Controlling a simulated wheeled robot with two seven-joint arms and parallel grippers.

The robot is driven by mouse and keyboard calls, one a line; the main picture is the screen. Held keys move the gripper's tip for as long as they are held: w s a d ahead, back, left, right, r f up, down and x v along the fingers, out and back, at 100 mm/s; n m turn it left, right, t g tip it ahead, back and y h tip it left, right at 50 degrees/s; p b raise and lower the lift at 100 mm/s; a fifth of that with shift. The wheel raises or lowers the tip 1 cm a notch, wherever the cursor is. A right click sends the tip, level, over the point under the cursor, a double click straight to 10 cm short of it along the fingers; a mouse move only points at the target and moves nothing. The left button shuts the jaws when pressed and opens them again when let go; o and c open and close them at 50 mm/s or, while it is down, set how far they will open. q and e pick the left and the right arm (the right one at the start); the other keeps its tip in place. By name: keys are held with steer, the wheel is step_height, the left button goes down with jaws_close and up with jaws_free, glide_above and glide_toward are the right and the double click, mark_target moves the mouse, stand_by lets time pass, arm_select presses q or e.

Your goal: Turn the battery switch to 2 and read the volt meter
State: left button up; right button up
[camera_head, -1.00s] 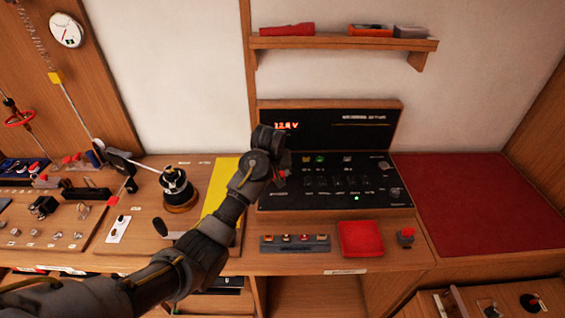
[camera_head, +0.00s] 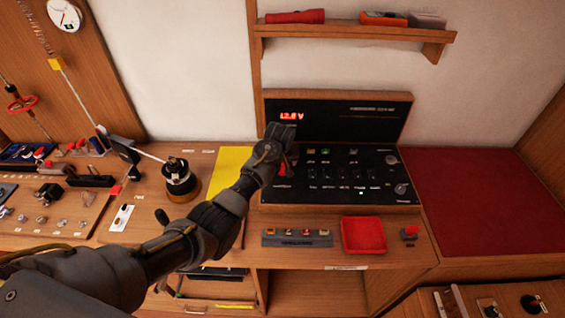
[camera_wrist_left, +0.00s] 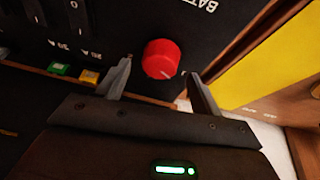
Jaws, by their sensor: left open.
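The battery switch is a round red knob (camera_wrist_left: 160,59) with a pale pointer mark at its lower right, on a black panel. Its number labels are mostly hidden or out of frame, so its position cannot be told. In the head view it shows as a bit of red (camera_head: 282,170) beside my left gripper (camera_head: 281,153). The gripper is open, its two fingers either side of the knob in the wrist view; contact cannot be told. The volt meter (camera_head: 291,116) has red lit digits that look like 12.8 V, slightly blurred.
The black panel (camera_head: 385,198) has other switches, a grey knob (camera_head: 401,189) and a green light. In front lie a grey button strip (camera_head: 297,238) and a red tray (camera_head: 363,236). A yellow sheet (camera_head: 228,172) lies left of the panel. A shelf (camera_head: 350,32) hangs above.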

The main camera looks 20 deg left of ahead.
mark_target(283, 167)
arm_select(q)
steer(key=shift+x, duration=0.8)
steer(key=shift+w+f, duration=0.15)
steer(key=shift+f, duration=0.2)
steer(key=c, duration=1)
